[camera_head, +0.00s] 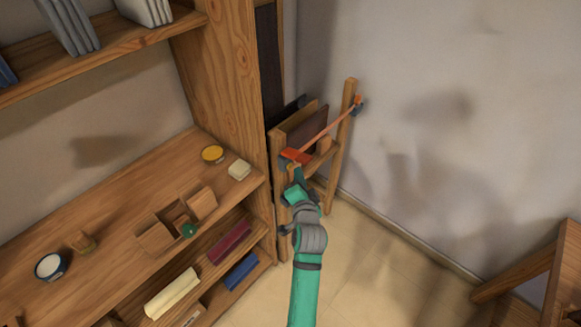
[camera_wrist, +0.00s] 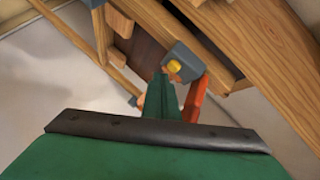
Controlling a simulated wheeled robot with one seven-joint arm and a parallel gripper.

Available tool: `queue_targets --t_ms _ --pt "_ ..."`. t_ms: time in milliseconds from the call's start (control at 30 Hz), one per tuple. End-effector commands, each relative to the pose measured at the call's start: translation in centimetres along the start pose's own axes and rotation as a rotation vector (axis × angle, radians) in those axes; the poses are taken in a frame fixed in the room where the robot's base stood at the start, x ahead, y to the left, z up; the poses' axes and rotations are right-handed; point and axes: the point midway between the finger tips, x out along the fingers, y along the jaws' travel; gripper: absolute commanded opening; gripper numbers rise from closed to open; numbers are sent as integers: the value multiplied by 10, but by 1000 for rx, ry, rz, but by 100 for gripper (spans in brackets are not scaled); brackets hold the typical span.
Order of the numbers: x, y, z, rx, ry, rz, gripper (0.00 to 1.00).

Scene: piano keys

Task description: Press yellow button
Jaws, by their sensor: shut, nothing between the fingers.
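A small yellow button (camera_wrist: 174,66) sits on a grey block (camera_wrist: 184,62) in the wrist view, just beyond the tip of my gripper (camera_wrist: 165,80). The fingers are closed together with nothing between them. I cannot tell whether the tip touches the button. In the head view my gripper (camera_head: 296,173) is at the near end of an orange bar (camera_head: 325,132) on a wooden rack (camera_head: 331,182). The button is too small and crowded by the gripper to make out clearly there.
A wooden shelf unit (camera_head: 60,222) stands at the left, holding a yellow-topped round dish (camera_head: 212,153), a cream block (camera_head: 239,169), a small bowl (camera_head: 50,266) and wooden boxes (camera_head: 201,203). The wall is behind the rack. Floor to the right is clear up to wooden furniture (camera_head: 530,270).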

Motion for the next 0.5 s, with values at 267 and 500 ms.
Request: queue_targets --t_ms 267,500 --pt "0 0 0 0 0 0 0" --pt "4 -3 3 0 -1 -1 0"
